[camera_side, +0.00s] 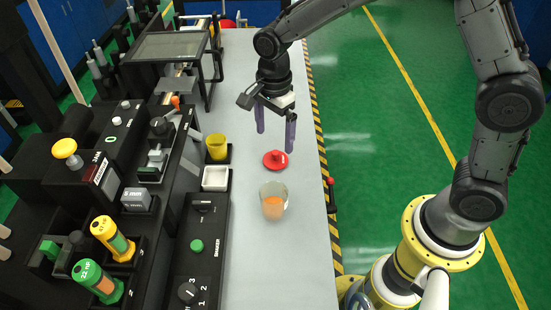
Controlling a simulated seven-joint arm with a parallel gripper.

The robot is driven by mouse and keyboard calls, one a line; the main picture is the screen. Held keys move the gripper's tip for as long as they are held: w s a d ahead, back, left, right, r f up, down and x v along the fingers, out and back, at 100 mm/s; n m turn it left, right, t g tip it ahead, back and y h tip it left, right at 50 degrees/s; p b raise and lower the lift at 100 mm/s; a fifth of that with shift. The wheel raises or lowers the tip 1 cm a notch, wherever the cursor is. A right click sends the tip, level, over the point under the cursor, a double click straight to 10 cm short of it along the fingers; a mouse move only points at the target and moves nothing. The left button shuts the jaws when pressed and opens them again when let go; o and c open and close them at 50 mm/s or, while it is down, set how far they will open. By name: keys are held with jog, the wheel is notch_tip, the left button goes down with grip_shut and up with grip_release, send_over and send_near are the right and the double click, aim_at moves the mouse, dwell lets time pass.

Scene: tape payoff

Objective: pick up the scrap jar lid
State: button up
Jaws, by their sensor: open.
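The scrap jar lid (275,160) looks like a round red disc with a raised knob. It lies flat on the grey table. A clear glass jar (273,201) with orange contents stands in front of it, apart from it. Nothing is between the fingers.
A yellow cup (217,146) and a white square tray (215,178) sit left of the lid. A black shaker panel (200,250) with a green button lies front left. Machinery fills the left side. The grey table (285,265) is bare front right, up to a striped edge (325,185).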

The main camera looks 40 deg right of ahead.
aim_at(276, 152)
jog(key=shift+d+f, duration=0.15)
jog(key=shift+f, duration=3.2)
jog(key=shift+c, duration=0.3)
jog(key=c, duration=1.2)
jog(key=shift+r, duration=0.1)
